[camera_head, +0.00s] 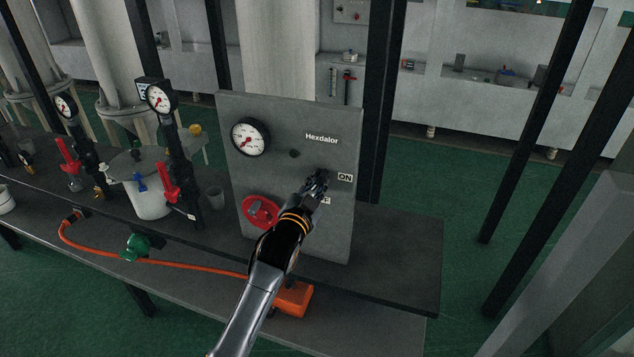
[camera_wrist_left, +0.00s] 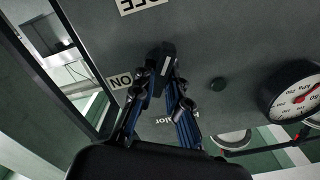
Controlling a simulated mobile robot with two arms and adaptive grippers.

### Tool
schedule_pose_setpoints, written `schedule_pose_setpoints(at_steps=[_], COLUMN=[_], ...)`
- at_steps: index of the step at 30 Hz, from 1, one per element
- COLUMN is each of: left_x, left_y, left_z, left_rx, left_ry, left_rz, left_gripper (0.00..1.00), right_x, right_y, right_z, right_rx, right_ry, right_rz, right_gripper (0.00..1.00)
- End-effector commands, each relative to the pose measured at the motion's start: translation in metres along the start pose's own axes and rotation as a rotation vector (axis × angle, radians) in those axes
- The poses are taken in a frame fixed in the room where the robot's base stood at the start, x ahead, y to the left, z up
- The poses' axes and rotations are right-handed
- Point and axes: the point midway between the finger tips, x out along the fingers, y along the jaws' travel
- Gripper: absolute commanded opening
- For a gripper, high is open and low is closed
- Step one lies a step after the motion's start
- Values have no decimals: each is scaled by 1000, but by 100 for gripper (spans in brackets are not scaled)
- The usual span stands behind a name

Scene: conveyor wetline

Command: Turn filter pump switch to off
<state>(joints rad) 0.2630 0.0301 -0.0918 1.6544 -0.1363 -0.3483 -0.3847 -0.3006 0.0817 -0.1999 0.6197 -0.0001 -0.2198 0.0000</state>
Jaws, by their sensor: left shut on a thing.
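The filter pump switch (camera_wrist_left: 163,57) is a dark block on the grey panel (camera_head: 285,120) marked Hexdalor. My left gripper (camera_head: 317,182) reaches the panel from below and is shut on the switch, a finger on either side in the left wrist view (camera_wrist_left: 162,84). In the head view the gripper hides the switch. The ON label (camera_head: 345,177) is just right of the gripper. The OFF label (camera_head: 326,201) is below it, partly covered by the gripper. Which label the switch points at is hard to tell. My right gripper is not in view.
The panel also has a pressure gauge (camera_head: 250,136), a red handwheel (camera_head: 260,211) and a small dark knob (camera_head: 294,154). An orange box (camera_head: 293,298) with an orange hose lies below my arm. Pipes with red valves (camera_head: 170,186) stand left. The bench top right of the panel is clear.

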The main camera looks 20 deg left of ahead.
Motion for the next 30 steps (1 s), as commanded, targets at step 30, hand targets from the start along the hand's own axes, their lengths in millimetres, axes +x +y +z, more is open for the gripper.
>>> schedule_pose_setpoints(at_steps=[30], left_x=[0], left_y=[-2], left_z=[0], left_rx=[-580], left_ry=[0], left_rz=[0], left_gripper=[0], right_x=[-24], right_y=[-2], right_z=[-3], right_rx=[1], right_ry=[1], right_rz=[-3], right_gripper=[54])
